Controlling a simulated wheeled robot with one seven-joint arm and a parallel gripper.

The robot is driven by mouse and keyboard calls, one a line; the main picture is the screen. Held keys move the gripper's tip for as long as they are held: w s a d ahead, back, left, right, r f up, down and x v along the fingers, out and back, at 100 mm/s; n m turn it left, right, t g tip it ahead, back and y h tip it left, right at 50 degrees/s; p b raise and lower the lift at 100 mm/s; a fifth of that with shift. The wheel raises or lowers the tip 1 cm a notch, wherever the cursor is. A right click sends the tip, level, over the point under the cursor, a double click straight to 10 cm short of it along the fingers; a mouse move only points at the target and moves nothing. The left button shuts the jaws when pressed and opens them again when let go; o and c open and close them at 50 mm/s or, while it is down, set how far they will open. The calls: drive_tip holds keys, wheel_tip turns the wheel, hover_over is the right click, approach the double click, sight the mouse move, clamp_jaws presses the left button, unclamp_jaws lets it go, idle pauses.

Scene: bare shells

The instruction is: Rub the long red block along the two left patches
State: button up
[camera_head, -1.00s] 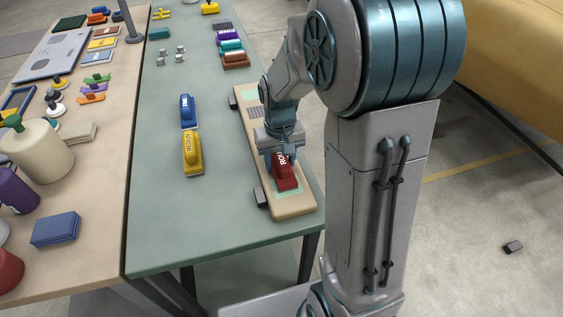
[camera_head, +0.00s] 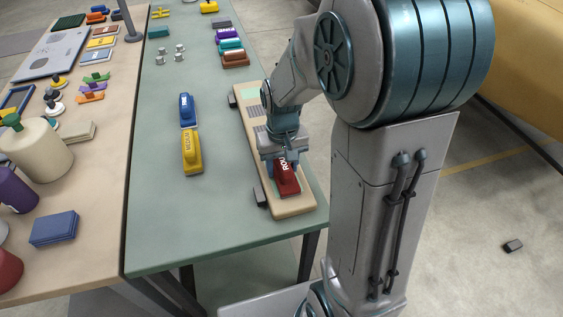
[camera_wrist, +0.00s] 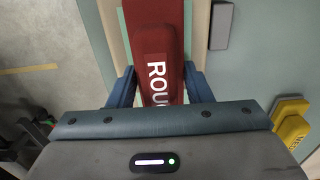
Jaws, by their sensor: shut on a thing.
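My gripper (camera_head: 283,168) is shut on the long red block (camera_head: 288,184), which has white lettering starting "ROU". The block also fills the middle of the wrist view (camera_wrist: 168,35), between my fingers. It is at the near end of a long wooden board (camera_head: 298,209) and appears to rest on it. Thin pale green edges of a patch (camera_wrist: 187,18) show beside the block in the wrist view; the block hides the rest. At the board's far end are a pale green patch (camera_head: 248,93) and a grey patch (camera_head: 257,109). My arm hides the board's middle.
Dark clamps (camera_head: 260,197) sit along the board's left edge. A blue block (camera_head: 187,109) and a yellow block (camera_head: 192,150) stand left of the board. More coloured blocks (camera_head: 230,45) lie farther back. The green table (camera_head: 190,230) is clear at the front.

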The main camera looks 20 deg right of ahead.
drive_tip(key=shift+w, duration=1.4)
drive_tip(key=shift+s, duration=1.55)
drive_tip(key=shift+w, duration=1.55)
drive_tip(key=shift+s, duration=1.5)
drive_tip(key=shift+w, duration=0.75)
wheel_tip(320, 180, up, 7)
drive_tip(key=p, duration=0.5)
drive_tip(key=shift+p, duration=0.35)
